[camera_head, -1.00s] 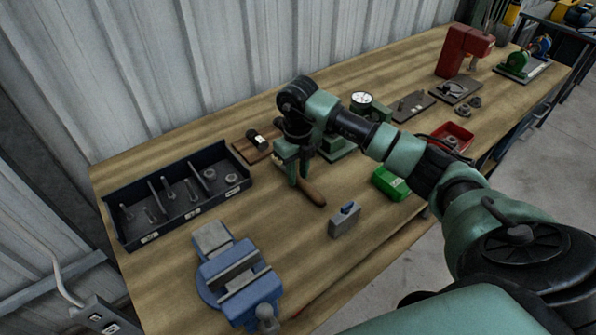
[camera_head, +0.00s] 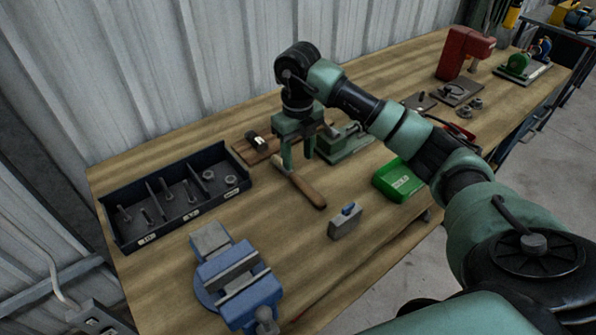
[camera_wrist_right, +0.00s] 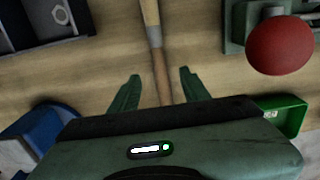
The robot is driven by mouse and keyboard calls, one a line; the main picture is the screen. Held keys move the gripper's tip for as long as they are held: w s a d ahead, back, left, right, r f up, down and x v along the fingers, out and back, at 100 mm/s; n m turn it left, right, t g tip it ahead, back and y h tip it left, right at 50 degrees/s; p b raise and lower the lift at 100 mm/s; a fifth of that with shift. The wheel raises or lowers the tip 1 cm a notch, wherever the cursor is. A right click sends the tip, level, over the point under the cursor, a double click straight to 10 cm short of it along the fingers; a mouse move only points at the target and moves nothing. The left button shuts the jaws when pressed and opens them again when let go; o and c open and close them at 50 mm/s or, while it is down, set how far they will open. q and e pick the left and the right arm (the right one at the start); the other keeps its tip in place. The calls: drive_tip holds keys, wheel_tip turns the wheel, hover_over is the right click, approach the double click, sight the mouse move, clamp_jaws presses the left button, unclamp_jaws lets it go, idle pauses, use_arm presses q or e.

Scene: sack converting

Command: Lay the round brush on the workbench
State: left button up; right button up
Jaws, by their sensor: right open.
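The round brush (camera_head: 310,193) lies flat on the workbench (camera_head: 230,215), its brown wooden handle toward the front edge. Its far end is partly hidden by my right gripper (camera_head: 298,160) in the head view. In the right wrist view, the brush (camera_wrist_right: 156,42) runs up between my open right fingers (camera_wrist_right: 160,76), with a grey band between its darker handle and a paler part. My right gripper is open and empty above the brush, apart from it as far as I can see. My left gripper is not in view.
A dark divided tray (camera_head: 150,233) with bolts stands at the left, a blue vise (camera_head: 238,280) at the front. A small grey block (camera_head: 345,226), a green bin (camera_head: 385,183) and a green fixture (camera_head: 340,150) surround the brush. Bare wood lies between vise and brush.

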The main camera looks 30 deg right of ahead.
wheel_tip(320, 180, up, 5)
drive_tip(key=shift+r, duration=0.1)
idle(0.6)
